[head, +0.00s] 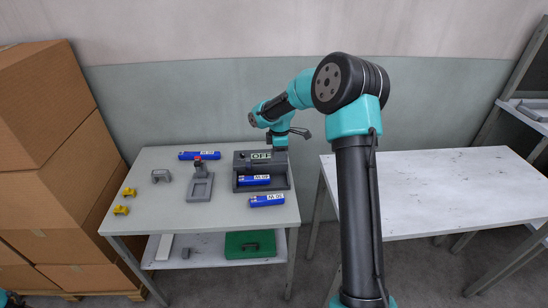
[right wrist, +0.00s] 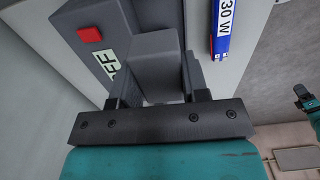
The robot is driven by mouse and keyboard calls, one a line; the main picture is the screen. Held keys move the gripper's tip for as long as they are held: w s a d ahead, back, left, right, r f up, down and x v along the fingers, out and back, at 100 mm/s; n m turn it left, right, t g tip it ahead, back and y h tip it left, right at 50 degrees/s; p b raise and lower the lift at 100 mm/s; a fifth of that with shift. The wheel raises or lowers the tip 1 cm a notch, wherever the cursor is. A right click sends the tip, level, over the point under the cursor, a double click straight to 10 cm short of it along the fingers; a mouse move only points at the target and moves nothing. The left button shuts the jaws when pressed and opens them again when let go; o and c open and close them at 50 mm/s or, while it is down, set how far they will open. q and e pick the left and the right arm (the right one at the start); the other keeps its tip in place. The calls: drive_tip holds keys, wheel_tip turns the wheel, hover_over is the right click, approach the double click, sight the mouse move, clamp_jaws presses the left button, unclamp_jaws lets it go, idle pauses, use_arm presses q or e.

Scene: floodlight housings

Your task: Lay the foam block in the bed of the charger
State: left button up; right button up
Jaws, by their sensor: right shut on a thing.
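The charger (head: 242,160) is a dark grey unit on the left table, with a sign reading OFF and a bed in front. A blue battery (head: 253,180) lies in the left part of the bed. My right gripper (head: 280,148) is over the charger's right part. In the right wrist view, it is shut on a plain grey block (right wrist: 157,65), seemingly the foam block, beside the sign. The block hides much of the bed, so I cannot tell whether it touches the charger. A teal and dark piece, seemingly my left gripper (right wrist: 305,98), shows small at the right edge.
A blue battery (head: 267,200) lies in front of the charger, another (head: 200,155) at the back. A grey stand (head: 200,188) with a red knob, a grey bracket (head: 161,175) and yellow clips (head: 121,210) stand left. Boxes (head: 50,190) flank the table. The right table (head: 440,190) is clear.

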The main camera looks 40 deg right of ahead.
drive_tip(key=shift+f, duration=0.15)
hover_over(279, 182)
drive_tip(key=shift+a+f, duration=0.1)
drive_tip(key=shift+f, duration=4.75)
drive_tip(key=shift+f, duration=1.5)
drive_tip(key=o, duration=1)
wheel_tip(279, 182, up, 18)
drive_tip(key=shift+f, duration=0.25)
drive_tip(key=shift+f, duration=0.1)
